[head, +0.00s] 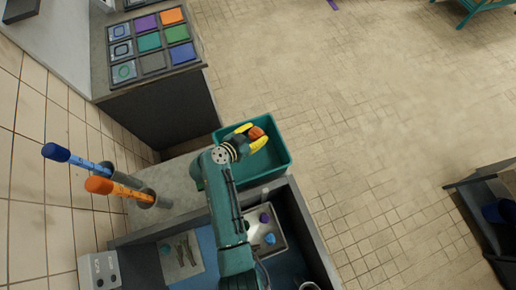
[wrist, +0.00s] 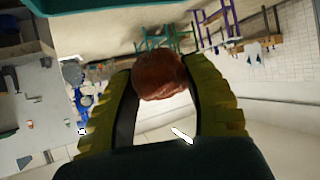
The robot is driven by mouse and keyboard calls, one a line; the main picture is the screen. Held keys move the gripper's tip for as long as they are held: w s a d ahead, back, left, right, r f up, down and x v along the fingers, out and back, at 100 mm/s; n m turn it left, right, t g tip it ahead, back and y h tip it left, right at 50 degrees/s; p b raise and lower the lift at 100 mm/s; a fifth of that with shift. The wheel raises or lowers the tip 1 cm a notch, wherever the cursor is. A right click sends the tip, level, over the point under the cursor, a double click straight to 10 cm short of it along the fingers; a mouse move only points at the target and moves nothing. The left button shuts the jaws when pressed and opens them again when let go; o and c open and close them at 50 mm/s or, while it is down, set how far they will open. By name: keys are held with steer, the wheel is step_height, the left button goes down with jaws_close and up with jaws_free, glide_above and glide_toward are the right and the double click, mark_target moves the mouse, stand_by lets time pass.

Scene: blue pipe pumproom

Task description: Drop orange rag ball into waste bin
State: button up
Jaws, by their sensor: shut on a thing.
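The orange rag ball (head: 256,132) is held between the yellow fingers of my gripper (head: 254,138). In the wrist view the ball (wrist: 161,75) sits between the fingertips of my gripper (wrist: 163,80), and both fingers touch or nearly touch its sides. The teal waste bin (head: 280,157) is an open rectangular box. In the head view my gripper and the ball overlap the bin's opening, near its back and middle. The height of the ball above the bin cannot be told. Part of the bin is hidden behind my gripper and arm.
A dark cabinet with a grid of coloured tiles (head: 150,41) stands behind the bin. Blue (head: 75,159) and orange (head: 115,189) handled tools stand at the left. A metal tray (head: 265,230) with small items lies in front.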

step_height(320, 180, down, 4)
steer(key=b, duration=0.4)
steer(key=shift+w+a+r, duration=0.1)
steer(key=f+b, duration=0.2)
steer(key=b, duration=0.2)
steer(key=shift+r, duration=0.15)
steer(key=o, duration=1.2)
steer(key=v, duration=1.2)
